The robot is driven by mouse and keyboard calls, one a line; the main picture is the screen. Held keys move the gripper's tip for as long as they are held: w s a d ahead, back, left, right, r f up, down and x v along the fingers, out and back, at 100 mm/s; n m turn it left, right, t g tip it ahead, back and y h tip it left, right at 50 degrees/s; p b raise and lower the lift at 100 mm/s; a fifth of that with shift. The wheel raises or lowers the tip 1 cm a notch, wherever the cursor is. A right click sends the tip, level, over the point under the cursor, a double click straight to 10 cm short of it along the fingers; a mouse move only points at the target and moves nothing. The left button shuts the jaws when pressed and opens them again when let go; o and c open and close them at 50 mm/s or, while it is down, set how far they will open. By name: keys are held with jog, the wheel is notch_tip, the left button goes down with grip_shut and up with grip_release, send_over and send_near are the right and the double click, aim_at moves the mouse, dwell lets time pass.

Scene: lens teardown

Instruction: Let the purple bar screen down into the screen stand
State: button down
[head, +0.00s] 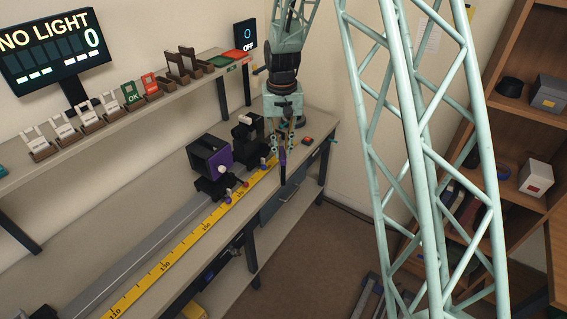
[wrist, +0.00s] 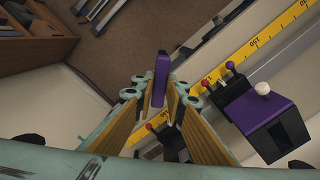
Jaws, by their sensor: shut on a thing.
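My gripper (head: 283,147) is shut on the purple bar screen (wrist: 160,78), which shows between its fingers in the wrist view. In the head view the bar screen (head: 283,158) hangs upright below the fingers, to the front right of the yellow scale. A black stand (head: 247,131) with a pale knob is on the rail just left of my gripper. In the wrist view a dark stand with a red knob (wrist: 150,127) is partly hidden behind the fingers. I cannot tell for sure which one is the screen stand. The bar appears apart from any stand.
A black and purple box (head: 210,157) with a white knob stands on the rail, left of my gripper. The yellow scale (head: 190,238) runs along the bench. A shelf (head: 110,121) with several small holders is behind. A monitor (head: 56,52) reads NO LIGHT 0.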

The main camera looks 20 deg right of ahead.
jog(key=shift+w+r+m+b, duration=0.35)
jog(key=shift+w+b, duration=0.3)
jog(key=shift+b, duration=0.45)
jog(key=shift+w+r+m+b, duration=0.15)
jog(key=shift+w+r+b, duration=0.4)
jog(key=shift+b, duration=0.55)
jog(key=shift+w+r+b, duration=0.5)
jog(key=shift+r+b, duration=0.05)
jog(key=shift+b, duration=0.45)
jog(key=shift+w+r+m+b, duration=0.1)
jog(key=shift+r+m+b, duration=0.2)
jog(key=shift+r, duration=0.1)
jog(key=shift+a, duration=0.1)
